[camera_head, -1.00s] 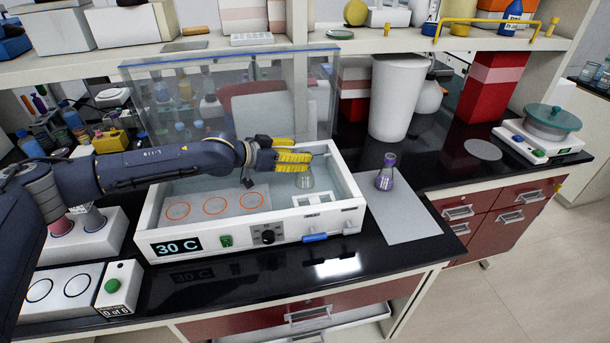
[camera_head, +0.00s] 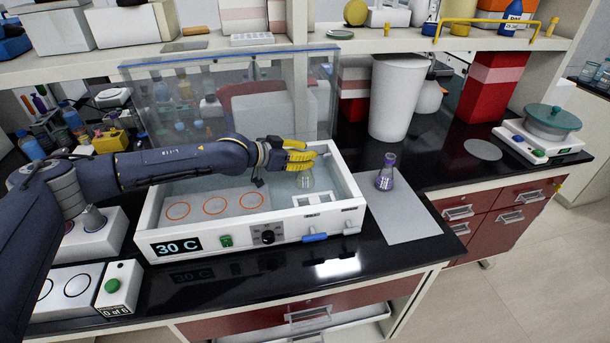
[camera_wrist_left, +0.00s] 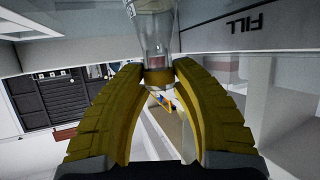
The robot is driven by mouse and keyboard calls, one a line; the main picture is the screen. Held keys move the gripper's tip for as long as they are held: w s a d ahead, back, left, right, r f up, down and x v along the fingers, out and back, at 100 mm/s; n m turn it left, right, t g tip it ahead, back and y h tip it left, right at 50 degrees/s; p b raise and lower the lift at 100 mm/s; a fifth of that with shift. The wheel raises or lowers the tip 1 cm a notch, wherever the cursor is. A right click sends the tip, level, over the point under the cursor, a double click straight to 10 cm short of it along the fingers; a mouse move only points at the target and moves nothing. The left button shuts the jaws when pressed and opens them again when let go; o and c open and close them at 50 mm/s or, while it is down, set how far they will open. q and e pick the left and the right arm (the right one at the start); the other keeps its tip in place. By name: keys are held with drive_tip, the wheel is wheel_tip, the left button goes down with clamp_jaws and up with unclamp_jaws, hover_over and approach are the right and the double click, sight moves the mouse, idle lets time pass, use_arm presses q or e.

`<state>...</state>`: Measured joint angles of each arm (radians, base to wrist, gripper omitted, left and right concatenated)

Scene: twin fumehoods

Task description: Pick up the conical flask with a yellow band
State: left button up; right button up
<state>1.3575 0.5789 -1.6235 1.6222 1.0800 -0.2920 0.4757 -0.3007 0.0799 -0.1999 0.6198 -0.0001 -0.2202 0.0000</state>
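The conical flask with a yellow band (camera_wrist_left: 158,76) shows in the left wrist view at the fingertips, its band between them. In the head view a clear flask (camera_head: 305,181) stands in the right part of the water bath (camera_head: 190,240); its upper part is hidden behind yellow fingers. My left gripper (camera_head: 303,161) reaches over the bath from the left, its fingers at the flask's upper part. In the wrist view the gripper (camera_wrist_left: 159,70) is open, with its fingertips on both sides of the band and small gaps showing. My right gripper is out of view.
A flask with purple liquid (camera_head: 385,175) stands on a grey mat (camera_head: 405,215) right of the bath. The bath's clear raised lid (camera_head: 235,95) stands behind the arm. A white box with a green button (camera_head: 118,290) is at front left.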

use_arm(q)
clamp_jaws()
